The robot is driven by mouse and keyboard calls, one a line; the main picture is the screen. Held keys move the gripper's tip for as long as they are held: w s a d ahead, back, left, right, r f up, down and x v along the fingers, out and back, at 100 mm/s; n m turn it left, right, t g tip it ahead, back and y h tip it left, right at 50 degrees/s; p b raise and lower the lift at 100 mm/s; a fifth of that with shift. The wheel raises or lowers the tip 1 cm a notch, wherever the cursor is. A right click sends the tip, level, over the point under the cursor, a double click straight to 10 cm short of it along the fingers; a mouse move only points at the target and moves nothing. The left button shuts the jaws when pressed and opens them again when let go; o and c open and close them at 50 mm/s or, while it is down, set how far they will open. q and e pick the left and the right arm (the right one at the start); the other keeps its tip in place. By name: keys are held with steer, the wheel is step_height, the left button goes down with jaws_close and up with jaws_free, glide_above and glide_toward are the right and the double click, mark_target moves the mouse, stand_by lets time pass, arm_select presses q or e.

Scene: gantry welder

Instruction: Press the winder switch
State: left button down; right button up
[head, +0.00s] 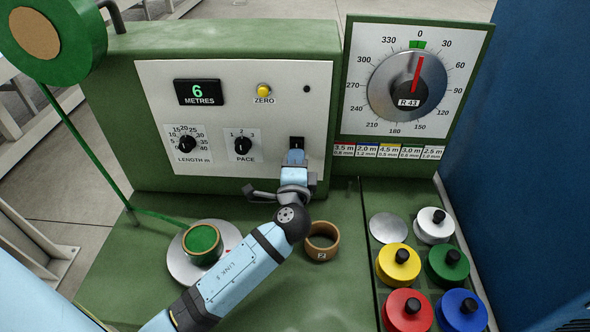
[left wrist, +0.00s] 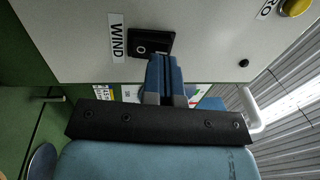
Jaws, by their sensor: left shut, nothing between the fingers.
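The winder switch (head: 296,143) is a black rocker on the white front panel, right of the pace knob. In the left wrist view the switch (left wrist: 152,44) sits beside a label reading WIND. My left gripper (head: 296,157) is shut and empty, its fingertips just at the lower part of the switch. In the left wrist view the blue fingertips (left wrist: 165,62) overlap the switch's lower edge; I cannot tell whether they touch it. My right gripper is not in view.
The panel also has a 6 METRES display (head: 198,92), a yellow ZERO button (head: 264,90), a length knob (head: 187,144) and a pace knob (head: 243,146). A green spool (head: 202,241) on a disc, a numbered ring (head: 322,243) and several coloured reels stand on the green bench.

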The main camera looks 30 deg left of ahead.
arm_select(q)
steer(key=shift+w+a, duration=0.3)
steer(key=shift+w, duration=0.35)
